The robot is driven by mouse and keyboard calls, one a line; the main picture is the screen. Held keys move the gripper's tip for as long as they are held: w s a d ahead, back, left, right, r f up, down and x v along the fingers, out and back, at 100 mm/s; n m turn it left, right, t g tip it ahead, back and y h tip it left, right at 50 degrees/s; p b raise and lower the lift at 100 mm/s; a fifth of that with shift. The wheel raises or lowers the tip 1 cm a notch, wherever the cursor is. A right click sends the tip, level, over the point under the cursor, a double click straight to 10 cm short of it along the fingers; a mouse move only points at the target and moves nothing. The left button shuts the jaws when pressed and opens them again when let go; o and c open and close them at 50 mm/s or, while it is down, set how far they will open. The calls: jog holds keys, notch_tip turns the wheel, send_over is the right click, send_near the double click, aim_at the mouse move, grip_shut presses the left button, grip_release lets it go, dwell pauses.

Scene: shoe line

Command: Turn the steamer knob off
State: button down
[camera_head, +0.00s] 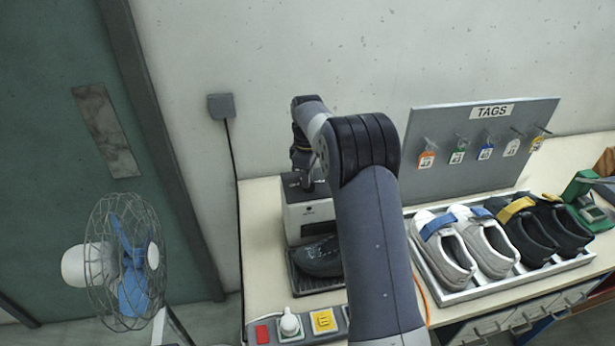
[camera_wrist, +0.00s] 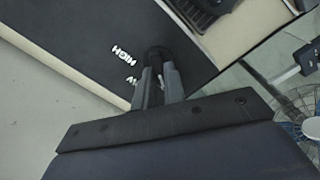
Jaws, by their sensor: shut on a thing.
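The steamer (camera_head: 308,219) is a white box with a dark top, standing at the left end of the bench against the wall. Its dark top panel (camera_wrist: 75,35) fills much of the wrist view, with white lettering "HIGH" and a partly covered word ending in "W". A round black knob (camera_wrist: 158,54) sits on this panel beside the lettering. My gripper (camera_wrist: 157,88) points down at the panel and is shut on the knob, with one finger on each side. In the head view my gripper (camera_head: 306,183) is at the steamer's top, partly hidden by my arm. The "OFF" marking is not visible.
A dark shoe (camera_head: 319,257) lies on the tray below the steamer. A strip with a red button (camera_head: 262,334), a white knob and a yellow button is in front. A shoe tray (camera_head: 468,290), a TAGS board (camera_head: 475,150) and a fan (camera_head: 125,262) stand around.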

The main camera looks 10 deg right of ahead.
jog(key=shift+r, duration=0.1)
dwell(0.4)
jog(key=c, duration=1.5)
grip_release()
notch_tip(320, 180, up, 11)
jog(key=shift+f+b, duration=0.15)
jog(key=shift+b, duration=0.65)
notch_tip(320, 180, down, 11)
jog(key=shift+r+p, duration=0.1)
jog(key=shift+p, duration=0.75)
